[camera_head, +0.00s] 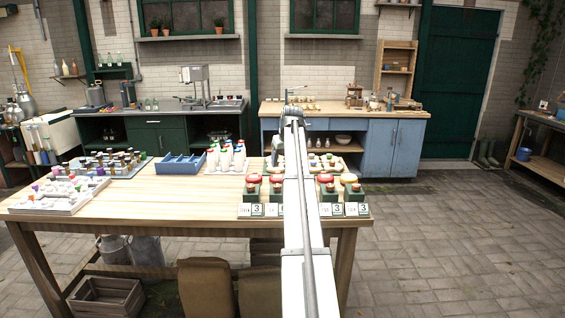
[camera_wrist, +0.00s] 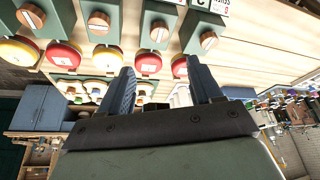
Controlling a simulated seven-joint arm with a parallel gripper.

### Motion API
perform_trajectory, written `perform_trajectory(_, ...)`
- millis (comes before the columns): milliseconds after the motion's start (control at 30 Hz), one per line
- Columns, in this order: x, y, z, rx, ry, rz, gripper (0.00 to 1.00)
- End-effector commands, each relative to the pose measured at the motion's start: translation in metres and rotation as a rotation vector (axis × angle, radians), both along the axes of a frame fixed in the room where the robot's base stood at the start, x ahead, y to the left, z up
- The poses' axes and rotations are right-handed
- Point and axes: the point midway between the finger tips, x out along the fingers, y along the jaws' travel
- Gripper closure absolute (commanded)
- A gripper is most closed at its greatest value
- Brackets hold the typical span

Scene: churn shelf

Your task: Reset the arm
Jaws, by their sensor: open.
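In the head view, the gripper end is hard to make out near the far edge of the table.
The jar stands (camera_head: 330,195) carry number cards at the table's right. White bottles (camera_head: 226,158) and a blue divided tray (camera_head: 180,164) stand left of my arm. Trays of small bottles (camera_head: 58,195) are at the far left. Floor (camera_head: 460,240) to the right is clear.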

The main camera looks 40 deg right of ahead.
Motion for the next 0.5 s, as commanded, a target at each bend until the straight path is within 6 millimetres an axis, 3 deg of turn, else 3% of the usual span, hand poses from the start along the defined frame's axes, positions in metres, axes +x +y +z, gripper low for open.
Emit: perform_trajectory(500, 0.0002, -0.0002, -0.0004, 0.008, -0.004, -0.022, 0.36)
